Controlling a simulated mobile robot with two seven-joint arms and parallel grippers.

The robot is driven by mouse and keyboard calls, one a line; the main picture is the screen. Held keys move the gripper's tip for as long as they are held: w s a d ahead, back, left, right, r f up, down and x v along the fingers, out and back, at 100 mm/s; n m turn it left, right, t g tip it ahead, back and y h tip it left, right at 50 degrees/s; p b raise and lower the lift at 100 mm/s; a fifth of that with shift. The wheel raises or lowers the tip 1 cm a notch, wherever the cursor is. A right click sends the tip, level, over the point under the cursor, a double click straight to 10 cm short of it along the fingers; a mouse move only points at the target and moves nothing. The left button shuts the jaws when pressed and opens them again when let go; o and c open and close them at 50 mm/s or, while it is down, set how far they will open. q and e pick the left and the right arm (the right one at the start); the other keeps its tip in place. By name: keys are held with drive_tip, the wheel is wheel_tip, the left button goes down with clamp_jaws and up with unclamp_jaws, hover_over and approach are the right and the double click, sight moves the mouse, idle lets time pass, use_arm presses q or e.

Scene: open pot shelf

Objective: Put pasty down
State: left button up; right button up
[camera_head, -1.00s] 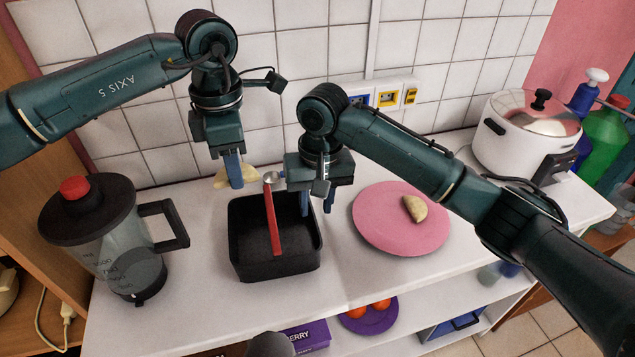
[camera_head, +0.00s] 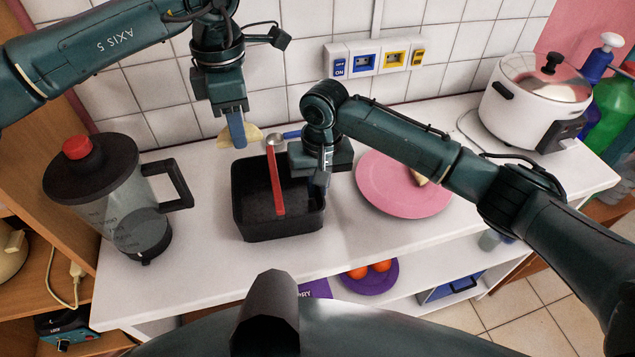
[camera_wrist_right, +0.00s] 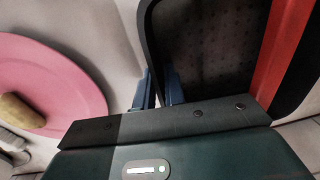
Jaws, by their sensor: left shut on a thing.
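My left gripper (camera_head: 238,140) is shut on a pale pasty (camera_head: 254,134), held up in front of the tiled wall, behind and left of the black square pan (camera_head: 285,232). A pink plate (camera_head: 385,195) lies right of the pan. Another pasty (camera_head: 418,179) lies on it, partly hidden by my right arm; it also shows in the right wrist view (camera_wrist_right: 20,111). My right gripper (camera_wrist_right: 157,90) is at the pan's side wall nearest the plate. Its blue fingers look slightly apart; whether they touch the wall is unclear.
A red bar (camera_head: 276,180) with a silver end lies over the pan. A blender jug (camera_head: 125,205) stands left, a white cooker (camera_head: 535,105) back right. A purple plate (camera_head: 370,272) with orange fruit is on the lower shelf. The white counter front left is clear.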

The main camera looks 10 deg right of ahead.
sight(277, 191)
clamp_jaws()
use_arm(q)
drive_tip(key=m, duration=0.3)
drive_tip(key=shift+s+f+m, duration=0.1)
drive_tip(key=shift+f+m, duration=0.05)
drive_tip(key=shift+m, duration=0.15)
drive_tip(key=m, duration=0.4)
drive_tip(key=shift+s+d+f+m, duration=0.1)
drive_tip(key=shift+f+m, duration=0.05)
drive_tip(key=shift+m, duration=0.15)
drive_tip(key=m, duration=0.4)
drive_tip(key=shift+s+f, duration=0.1)
drive_tip(key=shift+f, duration=0.05)
drive_tip(key=m, duration=0.6)
drive_tip(key=shift+s+f, duration=0.15)
drive_tip(key=shift+f, duration=0.25)
drive_tip(key=shift+m, duration=0.3)
wheel_tip(277, 191, down, 10)
drive_tip(key=shift+r, duration=0.2)
